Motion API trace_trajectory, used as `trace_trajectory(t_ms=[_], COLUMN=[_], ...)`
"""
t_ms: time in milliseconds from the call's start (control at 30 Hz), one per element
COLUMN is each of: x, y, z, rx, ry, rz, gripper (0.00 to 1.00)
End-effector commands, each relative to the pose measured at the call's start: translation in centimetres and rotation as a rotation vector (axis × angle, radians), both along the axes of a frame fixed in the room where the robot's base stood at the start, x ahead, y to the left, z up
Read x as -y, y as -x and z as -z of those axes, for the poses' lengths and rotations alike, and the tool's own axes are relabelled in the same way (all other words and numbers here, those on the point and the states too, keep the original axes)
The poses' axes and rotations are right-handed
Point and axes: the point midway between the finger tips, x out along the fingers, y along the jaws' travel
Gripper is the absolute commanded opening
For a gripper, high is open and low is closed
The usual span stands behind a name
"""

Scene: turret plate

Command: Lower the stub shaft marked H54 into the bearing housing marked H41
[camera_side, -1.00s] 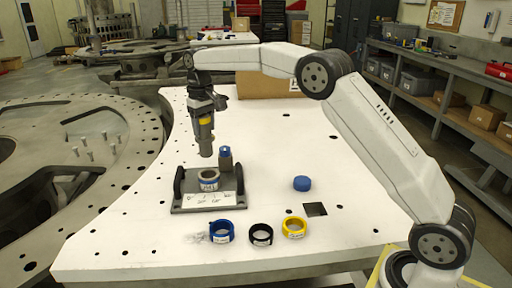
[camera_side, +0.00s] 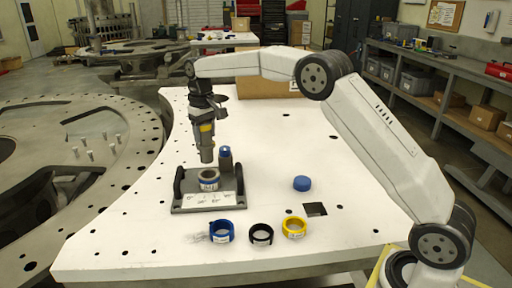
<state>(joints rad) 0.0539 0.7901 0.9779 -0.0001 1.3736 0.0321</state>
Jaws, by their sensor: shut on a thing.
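My gripper (camera_side: 205,117) points down above the fixture and is shut on a grey stub shaft (camera_side: 207,146) with a yellow band near its top. The shaft hangs close to upright, its lower end a little above the bearing housing (camera_side: 209,180). The housing is a grey ring with a blue band and a white label, on a dark fixture plate (camera_side: 180,208) with a white scale strip. The markings are too small to read. A second grey cylinder (camera_side: 226,160) with a blue top stands just behind and right of the housing.
Blue (camera_side: 221,231), black (camera_side: 261,235) and yellow (camera_side: 294,228) rings lie along the front of the white table (camera_side: 330,255). A blue cap (camera_side: 302,184) lies to the right, near a square hole. A cardboard box (camera_side: 265,87) stands behind. The table's right side is mostly clear.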

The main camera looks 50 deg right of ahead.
Motion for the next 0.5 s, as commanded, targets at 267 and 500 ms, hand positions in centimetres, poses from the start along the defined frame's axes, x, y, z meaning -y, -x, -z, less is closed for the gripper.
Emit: trace_trajectory(t_ms=[267, 500], x=[0.0, 0.0], y=[0.0, 0.0], z=[0.8, 1.6], rx=[0.002, 0.002], ry=[0.000, 0.000], rz=[0.000, -0.001], gripper=[0.00, 0.00])
